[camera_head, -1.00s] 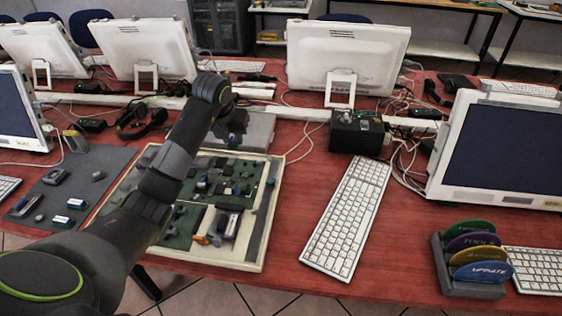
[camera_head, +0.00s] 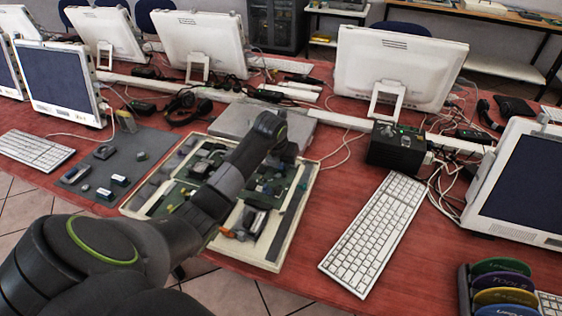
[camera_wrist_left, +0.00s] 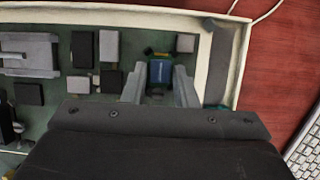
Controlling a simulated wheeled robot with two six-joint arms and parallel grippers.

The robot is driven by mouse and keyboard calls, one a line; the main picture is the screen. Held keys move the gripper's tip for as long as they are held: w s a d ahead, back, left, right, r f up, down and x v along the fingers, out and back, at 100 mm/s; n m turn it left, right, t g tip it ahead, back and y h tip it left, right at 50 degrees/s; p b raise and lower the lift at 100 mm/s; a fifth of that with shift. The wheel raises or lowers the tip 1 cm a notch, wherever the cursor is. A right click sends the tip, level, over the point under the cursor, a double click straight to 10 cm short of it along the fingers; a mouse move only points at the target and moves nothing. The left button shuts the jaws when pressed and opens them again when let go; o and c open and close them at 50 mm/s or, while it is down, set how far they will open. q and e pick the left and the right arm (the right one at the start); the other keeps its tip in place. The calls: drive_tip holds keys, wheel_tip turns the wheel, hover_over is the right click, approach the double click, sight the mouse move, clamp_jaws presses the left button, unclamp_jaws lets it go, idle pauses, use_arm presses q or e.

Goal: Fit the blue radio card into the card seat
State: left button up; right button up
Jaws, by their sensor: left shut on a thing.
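The blue radio card (camera_wrist_left: 160,72) shows in the left wrist view as a small blue block between my left fingertips (camera_wrist_left: 160,88). My left gripper is shut on it, above the green circuit board in its cream-framed tray (camera_head: 268,263). The tray's rim also shows in the left wrist view (camera_wrist_left: 240,62). In the head view my left gripper (camera_head: 284,160) points down over the board's far right part, and the card cannot be made out there. I cannot clearly identify the card seat; the fingers and wrist cover part of the board. My right gripper is not in view.
A grey closed case (camera_head: 232,122) lies behind the tray. A black box (camera_head: 398,147) and a white keyboard (camera_head: 375,232) stand to the right. A grey mat (camera_head: 140,150) with small parts is on the left. Bare red table lies between tray and keyboard.

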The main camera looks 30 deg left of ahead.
use_arm(q)
drive_tip(key=shift+f+b, duration=0.5)
drive_tip(key=shift+f, duration=0.1)
drive_tip(key=o, duration=1)
drive_tip(key=shift+o, duration=0.2)
drive_tip(key=shift+r, duration=0.1)
drive_tip(key=shift+r, duration=0.2)
drive_tip(key=v, duration=1.2)
drive_tip(key=shift+r+p, duration=0.35)
drive_tip(key=shift+p, duration=0.05)
drive_tip(key=shift+f, duration=0.1)
